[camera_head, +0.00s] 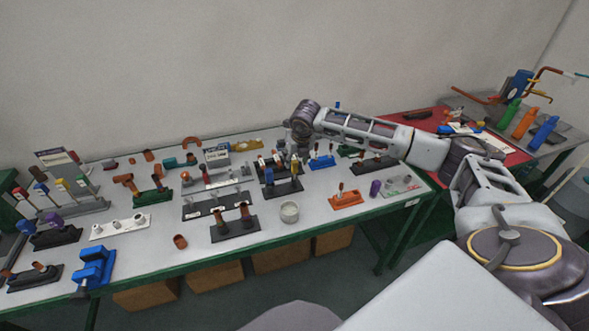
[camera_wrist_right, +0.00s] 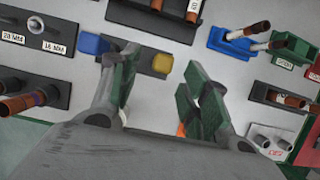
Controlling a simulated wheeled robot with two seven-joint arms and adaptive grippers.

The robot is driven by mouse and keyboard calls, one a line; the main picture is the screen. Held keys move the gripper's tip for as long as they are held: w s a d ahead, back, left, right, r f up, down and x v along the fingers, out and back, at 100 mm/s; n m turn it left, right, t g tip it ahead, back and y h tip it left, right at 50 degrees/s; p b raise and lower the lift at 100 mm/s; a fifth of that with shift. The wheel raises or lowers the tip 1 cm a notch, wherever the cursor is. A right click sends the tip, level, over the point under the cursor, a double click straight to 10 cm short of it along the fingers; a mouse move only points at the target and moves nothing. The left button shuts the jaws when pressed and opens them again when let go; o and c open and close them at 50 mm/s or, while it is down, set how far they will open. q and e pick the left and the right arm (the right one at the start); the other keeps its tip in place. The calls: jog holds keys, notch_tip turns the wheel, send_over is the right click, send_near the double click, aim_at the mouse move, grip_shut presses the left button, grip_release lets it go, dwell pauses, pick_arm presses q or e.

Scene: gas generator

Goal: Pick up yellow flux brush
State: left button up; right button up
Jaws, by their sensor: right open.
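A yellow upright piece (camera_wrist_right: 162,63), which looks like the yellow flux brush seen end-on, stands in a dark holder (camera_wrist_right: 133,56) beside a blue one (camera_wrist_right: 95,45). In the head view the yellow piece (camera_head: 294,168) and the blue one (camera_head: 269,176) show on a black holder (camera_head: 283,187) at the middle of the table. My right gripper (camera_head: 293,156) reaches over this spot, pointing down. In the wrist view its green-padded fingers (camera_wrist_right: 162,78) are open, with the yellow piece beyond and between the tips. Contact is not visible. My left gripper is out of view.
The table (camera_head: 330,212) is crowded with racks and holders. A blue rack (camera_head: 321,162), an orange holder (camera_head: 345,199) and a round pale cup (camera_head: 289,211) stand nearby. Other coloured-handled tools (camera_head: 60,185) stand far left. A red table (camera_head: 400,125) stands behind right.

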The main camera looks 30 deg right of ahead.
aim_at(295, 162)
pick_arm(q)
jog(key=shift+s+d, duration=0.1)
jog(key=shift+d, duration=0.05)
pick_arm(e)
jog(key=shift+w+f, duration=0.1)
jog(key=shift+f, duration=0.25)
jog(key=shift+w+d+f, duration=0.1)
jog(key=shift+w+f, duration=0.1)
jog(key=shift+f, duration=0.2)
jog(key=p+x, duration=0.1)
jog(key=x, duration=0.2)
jog(key=shift+d+f, duration=0.1)
jog(key=shift+f, duration=0.1)
jog(key=shift+w+d+f, duration=0.1)
jog(key=shift+w+f, duration=0.1)
jog(key=shift+f, duration=0.15)
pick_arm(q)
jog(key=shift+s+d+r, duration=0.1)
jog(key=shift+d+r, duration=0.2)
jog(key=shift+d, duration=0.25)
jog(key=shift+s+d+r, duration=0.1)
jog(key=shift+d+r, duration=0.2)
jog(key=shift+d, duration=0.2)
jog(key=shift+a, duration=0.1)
